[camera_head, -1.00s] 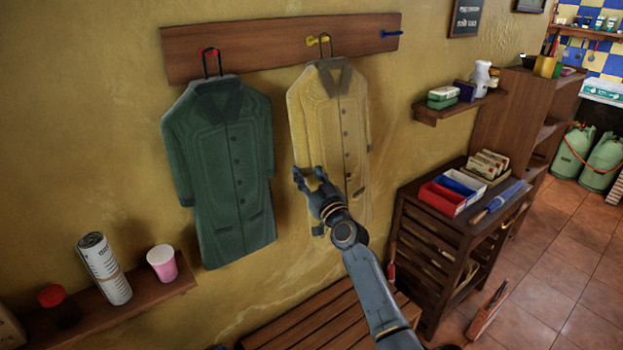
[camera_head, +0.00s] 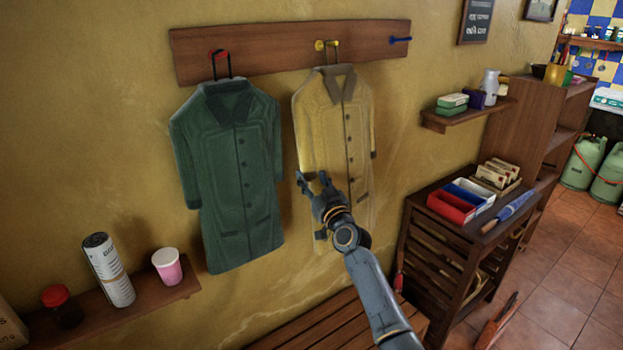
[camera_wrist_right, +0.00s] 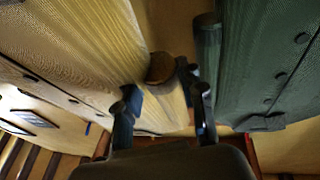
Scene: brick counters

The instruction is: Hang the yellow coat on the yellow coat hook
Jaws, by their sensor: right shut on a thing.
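The yellow coat (camera_head: 333,125) hangs upright against the wall. Its dark hanger loop overlaps the yellow coat hook (camera_head: 331,44); whether the loop bears on the hook is too small to tell. My right gripper (camera_head: 309,181) is in front of the coat's lower left side, at the left sleeve end. In the right wrist view, my right gripper (camera_wrist_right: 165,100) has its two fingers on either side of the yellow sleeve (camera_wrist_right: 172,98) and is shut on it. My left gripper is out of view.
A green coat (camera_head: 232,175) hangs on the red hook (camera_head: 217,53) at left, close to the yellow coat. The blue hook (camera_head: 400,40) is empty. A slatted bench (camera_head: 335,318) is below, a shelf with a cup (camera_head: 167,266) at left, and a dark cabinet (camera_head: 440,265) at right.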

